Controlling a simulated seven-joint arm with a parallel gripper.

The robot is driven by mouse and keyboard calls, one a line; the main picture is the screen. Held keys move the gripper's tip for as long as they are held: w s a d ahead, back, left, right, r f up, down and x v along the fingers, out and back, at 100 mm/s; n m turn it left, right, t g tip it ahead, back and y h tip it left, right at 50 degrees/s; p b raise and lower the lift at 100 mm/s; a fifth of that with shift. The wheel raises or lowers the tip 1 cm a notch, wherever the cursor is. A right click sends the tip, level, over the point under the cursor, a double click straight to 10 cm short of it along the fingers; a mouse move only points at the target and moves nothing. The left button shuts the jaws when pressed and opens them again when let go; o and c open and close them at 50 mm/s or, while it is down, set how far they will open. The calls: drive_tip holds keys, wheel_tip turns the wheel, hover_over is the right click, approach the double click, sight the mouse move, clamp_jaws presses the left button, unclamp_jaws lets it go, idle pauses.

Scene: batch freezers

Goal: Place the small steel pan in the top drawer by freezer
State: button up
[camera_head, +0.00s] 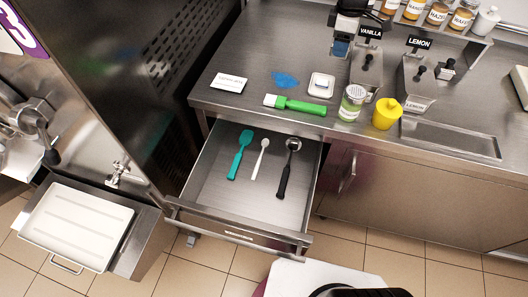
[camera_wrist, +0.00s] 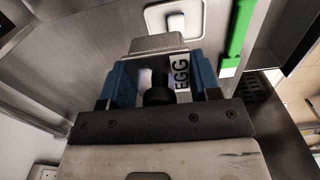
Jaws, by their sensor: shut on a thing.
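The small steel pan (camera_wrist: 160,43) shows in the wrist view with an EGG label and a black knob between my blue fingers. My gripper (camera_wrist: 157,88) is shut on it. In the head view my gripper (camera_head: 341,48) is over the back of the counter, left of the VANILLA sign, and the pan is hard to make out there. The top drawer (camera_head: 208,193) beside the freezer (camera_head: 125,65) is pulled open. A teal spatula (camera_head: 239,155), a white spoon (camera_head: 260,158) and a black-handled ladle (camera_head: 288,168) lie inside, with bare floor around them.
On the counter (camera_head: 245,60) are a green-handled brush (camera_head: 300,106), a white scale (camera_head: 321,86), a glass jar (camera_head: 352,103) and a yellow container (camera_head: 387,113). VANILLA (camera_head: 366,70) and LEMON (camera_head: 415,80) pans stand to the right. A white tray (camera_head: 75,225) is at left.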

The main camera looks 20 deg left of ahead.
drive_tip(key=s+a+f+n, duration=0.1)
drive_tip(key=s+a+f, duration=0.2)
drive_tip(key=s+a, duration=0.95)
drive_tip(key=s+a+f+n, duration=0.1)
drive_tip(key=s+a+f, duration=0.2)
drive_tip(key=s+a, duration=0.95)
drive_tip(key=n, duration=1.6)
hover_over(223, 200)
wheel_tip(223, 200, down, 24)
drive_tip(key=shift+s, duration=0.1)
drive_tip(key=shift+f, duration=2.9)
drive_tip(key=shift+f, duration=2.05)
